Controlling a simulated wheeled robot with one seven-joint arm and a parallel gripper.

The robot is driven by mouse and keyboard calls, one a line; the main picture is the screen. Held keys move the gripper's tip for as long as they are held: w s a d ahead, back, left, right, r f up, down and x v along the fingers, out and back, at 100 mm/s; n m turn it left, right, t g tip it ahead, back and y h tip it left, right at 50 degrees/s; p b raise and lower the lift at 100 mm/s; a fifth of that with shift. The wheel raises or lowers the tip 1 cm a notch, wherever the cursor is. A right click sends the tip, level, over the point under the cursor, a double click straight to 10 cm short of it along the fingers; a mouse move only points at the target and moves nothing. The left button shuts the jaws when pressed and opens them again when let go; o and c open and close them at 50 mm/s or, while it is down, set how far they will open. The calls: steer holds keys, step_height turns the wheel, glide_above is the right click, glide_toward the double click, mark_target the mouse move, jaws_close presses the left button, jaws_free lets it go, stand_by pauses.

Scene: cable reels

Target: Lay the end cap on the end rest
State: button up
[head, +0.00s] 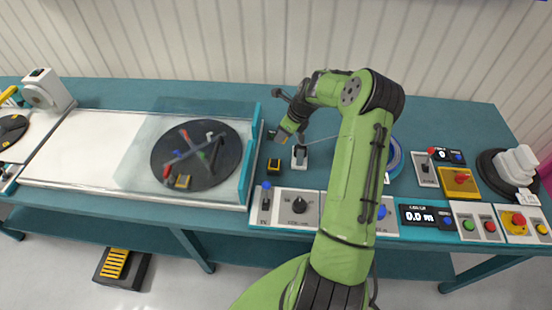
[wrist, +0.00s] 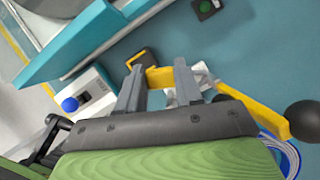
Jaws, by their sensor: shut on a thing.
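My gripper (wrist: 158,86) is shut on a small yellow piece, which I take to be the end cap (wrist: 160,77). The piece sits between the two grey fingers, and its lower side is hidden. A small black block with a yellow top, which I take to be the end rest (head: 274,166), stands on the teal bench. The end rest also shows in the wrist view (wrist: 143,60), just beyond the held piece. In the head view my gripper (head: 275,137) is a little behind the end rest; the held piece cannot be made out there. I cannot tell whether the piece touches the rest.
A grey-white device (head: 299,156) stands right of the end rest. A control panel (head: 298,204) lies in front. A clear-covered bay with a dark disc (head: 196,153) is at left, bounded by a teal rail (head: 249,158). A blue reel (head: 394,158) is partly behind my arm.

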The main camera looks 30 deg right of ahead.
steer(key=a+n, duration=0.1)
steer(key=a+f+n+y, duration=0.1)
steer(key=a+n, duration=0.1)
steer(key=a+n+g, duration=0.1)
steer(key=shift+s+a+f+n, duration=0.2)
steer(key=shift+s+f+n, duration=0.1)
steer(key=shift+s+f, duration=0.1)
steer(key=shift+f, duration=0.2)
stand_by(0.6)
steer(key=shift+f+b, duration=0.45)
steer(key=shift+f, duration=0.55)
steer(key=shift+f, duration=0.1)
steer(key=shift+f+b, duration=0.55)
steer(key=shift+f, duration=0.35)
steer(key=shift+f, duration=0.15)
steer(key=shift+f+b, duration=0.3)
steer(key=shift+f, duration=0.1)
steer(key=shift+f, duration=0.5)
